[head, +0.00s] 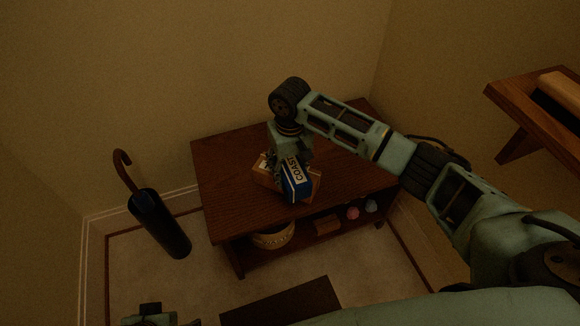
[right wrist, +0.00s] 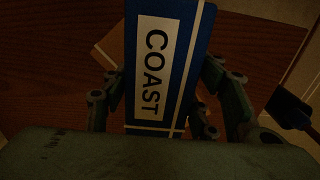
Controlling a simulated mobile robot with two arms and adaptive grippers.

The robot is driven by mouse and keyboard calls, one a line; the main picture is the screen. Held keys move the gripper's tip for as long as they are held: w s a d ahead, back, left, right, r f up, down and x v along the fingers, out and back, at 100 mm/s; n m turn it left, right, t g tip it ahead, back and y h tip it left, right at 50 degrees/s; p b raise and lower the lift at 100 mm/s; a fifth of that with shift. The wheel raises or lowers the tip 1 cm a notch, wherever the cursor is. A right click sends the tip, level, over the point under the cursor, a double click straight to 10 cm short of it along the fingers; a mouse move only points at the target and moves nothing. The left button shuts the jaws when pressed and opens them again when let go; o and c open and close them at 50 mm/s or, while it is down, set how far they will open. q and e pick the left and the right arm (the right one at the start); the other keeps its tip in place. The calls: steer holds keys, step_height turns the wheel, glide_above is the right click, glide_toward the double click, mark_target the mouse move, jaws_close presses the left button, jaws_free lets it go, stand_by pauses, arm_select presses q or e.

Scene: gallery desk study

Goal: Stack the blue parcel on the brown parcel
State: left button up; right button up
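The blue parcel (head: 296,182), with a white COAST label, is at my right gripper (head: 287,158), over the brown parcel (head: 265,180) on the dark wooden table. In the right wrist view the blue parcel (right wrist: 165,65) stands between the two fingers of my right gripper (right wrist: 160,90), which look closed on its sides. The brown parcel (right wrist: 112,45) shows partly behind it. The blue parcel covers much of the brown one, and I cannot tell whether they touch. Part of my left gripper (head: 150,312) shows at the bottom left edge; its fingers are unclear.
The table (head: 222,170) has bare top around the parcels. Its lower shelf holds a round basket (head: 273,236), a small box (head: 326,225) and small round things. An umbrella (head: 160,222) stands left; a wooden shelf (head: 515,100) is at right.

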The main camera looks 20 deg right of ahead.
mark_target(290, 165)
steer(key=o, duration=0.3)
steer(key=shift+o, duration=0.2)
steer(key=shift+r, duration=0.1)
steer(key=shift+r, duration=0.5)
step_height(290, 165, up, 10)
steer(key=p, duration=0.3)
steer(key=shift+f, duration=0.15)
arm_select(q)
step_height(290, 165, down, 11)
steer(key=s, duration=0.1)
steer(key=shift+g, duration=0.3)
arm_select(e)
steer(key=shift+r, duration=0.7)
steer(key=shift+f, duration=0.1)
